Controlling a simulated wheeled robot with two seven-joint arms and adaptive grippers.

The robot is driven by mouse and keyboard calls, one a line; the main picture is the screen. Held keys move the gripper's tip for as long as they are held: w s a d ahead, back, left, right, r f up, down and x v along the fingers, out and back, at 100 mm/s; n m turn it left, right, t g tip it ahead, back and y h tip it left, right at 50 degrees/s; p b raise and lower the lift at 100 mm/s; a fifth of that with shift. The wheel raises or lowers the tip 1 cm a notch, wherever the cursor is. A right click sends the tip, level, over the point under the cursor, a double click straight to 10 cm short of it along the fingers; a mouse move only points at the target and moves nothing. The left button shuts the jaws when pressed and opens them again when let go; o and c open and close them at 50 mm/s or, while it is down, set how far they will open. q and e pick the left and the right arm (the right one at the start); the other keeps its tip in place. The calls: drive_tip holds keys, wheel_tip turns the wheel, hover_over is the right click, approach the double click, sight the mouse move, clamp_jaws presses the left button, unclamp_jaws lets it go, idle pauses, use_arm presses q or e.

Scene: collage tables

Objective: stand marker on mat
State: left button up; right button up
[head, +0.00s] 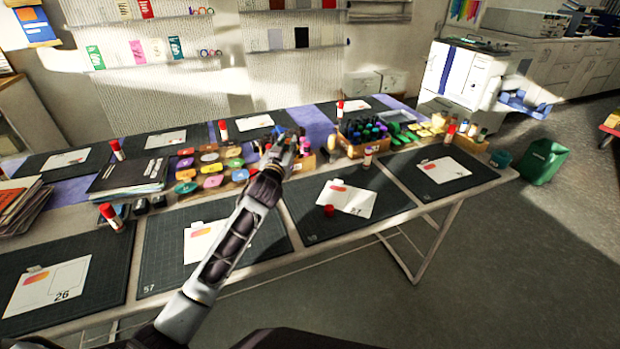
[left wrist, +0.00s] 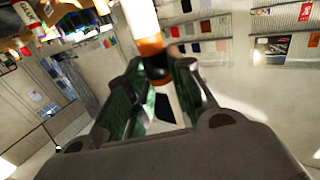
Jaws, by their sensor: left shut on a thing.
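My left gripper (head: 288,146) is over the middle of the long table, near the far edge of the front mats. In the left wrist view it is shut on a marker (left wrist: 145,22) with a white body, an orange band and a dark end between the fingers. The marker is hard to make out in the head view. Several dark mats lie on the table, among them one marked 57 (head: 151,262) left of my arm and one (head: 300,225) right of it. My right gripper is not in view.
White cards lie on the mats. A red-capped thing (head: 329,210) is on the card right of my arm. Coloured ink pads (head: 211,181) and a wooden box of pens (head: 355,149) stand along the table's middle. Black folders (head: 130,174) lie at left.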

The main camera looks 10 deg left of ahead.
use_arm(q)
drive_tip(key=shift+f+b, duration=0.45)
drive_tip(key=shift+f, duration=1.9)
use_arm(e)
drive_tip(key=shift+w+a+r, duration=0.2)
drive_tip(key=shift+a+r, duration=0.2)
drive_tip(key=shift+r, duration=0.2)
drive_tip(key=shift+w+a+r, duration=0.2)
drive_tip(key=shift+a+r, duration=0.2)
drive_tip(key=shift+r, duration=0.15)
use_arm(q)
drive_tip(key=shift+f+b, duration=0.55)
drive_tip(key=shift+f, duration=1.5)
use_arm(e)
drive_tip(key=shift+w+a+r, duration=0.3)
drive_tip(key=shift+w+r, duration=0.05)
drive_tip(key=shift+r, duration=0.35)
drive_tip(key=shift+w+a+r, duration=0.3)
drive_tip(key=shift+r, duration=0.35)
use_arm(q)
drive_tip(key=shift+f, duration=0.15)
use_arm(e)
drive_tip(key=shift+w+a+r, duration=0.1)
